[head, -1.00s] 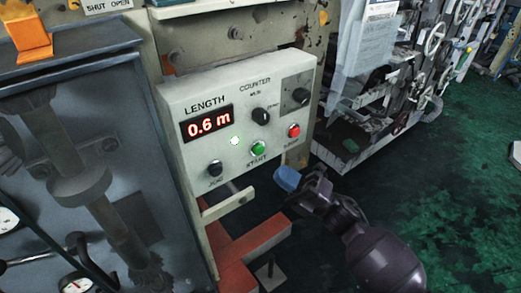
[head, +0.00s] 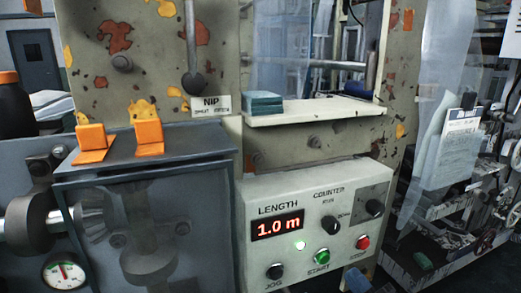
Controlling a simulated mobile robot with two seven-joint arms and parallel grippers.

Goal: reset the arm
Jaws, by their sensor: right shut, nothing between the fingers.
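Only a small blue tip of my right gripper (head: 357,280) shows, at the bottom edge of the head view. It is just below the lower right part of the control panel (head: 262,197), and the rest of that arm is out of frame. The gripper is shut, with nothing seen in it. My left gripper is not in view. The panel's red display (head: 278,225) reads 1.0 m. Below it are a black JOG knob (head: 275,271), a green START button (head: 322,256) and a red button (head: 362,242).
A shelf (head: 310,112) with a blue-green stack (head: 263,103) is above the panel. A lever (head: 193,80) hangs above the NIP label (head: 211,105). Two orange blocks (head: 91,143) (head: 149,137) sit on the grey cabinet (head: 205,143). Machinery stands at right.

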